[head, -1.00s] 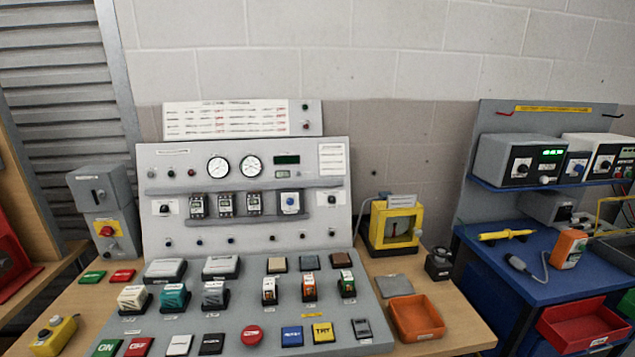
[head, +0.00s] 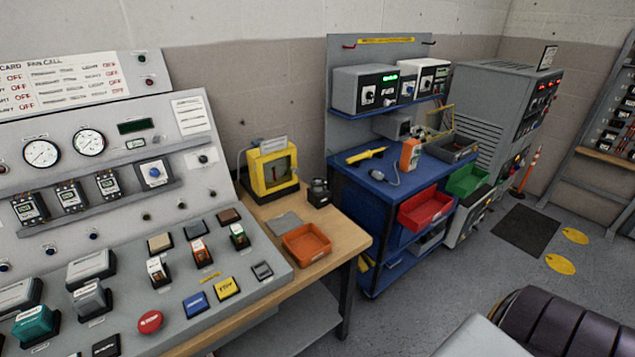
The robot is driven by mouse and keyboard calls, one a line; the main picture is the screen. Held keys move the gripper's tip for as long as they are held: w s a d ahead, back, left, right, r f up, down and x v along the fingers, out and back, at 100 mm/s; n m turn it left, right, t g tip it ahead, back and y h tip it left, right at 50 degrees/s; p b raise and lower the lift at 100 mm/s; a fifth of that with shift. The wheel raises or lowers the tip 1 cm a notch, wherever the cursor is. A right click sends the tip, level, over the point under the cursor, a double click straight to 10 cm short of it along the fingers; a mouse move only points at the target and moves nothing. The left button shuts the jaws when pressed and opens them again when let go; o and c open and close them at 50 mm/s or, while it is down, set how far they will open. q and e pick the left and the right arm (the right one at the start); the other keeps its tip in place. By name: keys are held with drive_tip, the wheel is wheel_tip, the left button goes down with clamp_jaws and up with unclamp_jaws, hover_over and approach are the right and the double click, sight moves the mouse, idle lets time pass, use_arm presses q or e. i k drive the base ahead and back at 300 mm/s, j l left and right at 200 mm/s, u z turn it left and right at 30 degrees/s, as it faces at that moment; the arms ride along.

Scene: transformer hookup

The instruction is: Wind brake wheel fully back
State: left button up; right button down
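I cannot make out a brake wheel in the head view. A grey control panel (head: 165,306) with gauges, switches and buttons fills the left. A grey cabinet (head: 485,95) with red indicators stands at the back right. Dark ribbed rounded shapes show at the bottom right corner; I cannot tell what they are. Neither of my grippers is in view.
A wooden bench (head: 345,231) holds an orange tray (head: 306,243) and a yellow-framed box (head: 271,168). A blue cart (head: 362,192) carries instruments, a red bin (head: 425,209) and a green bin (head: 467,181). Open floor (head: 480,262) with a dark mat (head: 526,230) lies right of it.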

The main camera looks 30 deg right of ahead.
sight(318, 184)
drive_tip(key=k+l, duration=0.1)
drive_tip(key=l, duration=0.85)
drive_tip(key=k+l, duration=0.15)
drive_tip(key=l, duration=0.35)
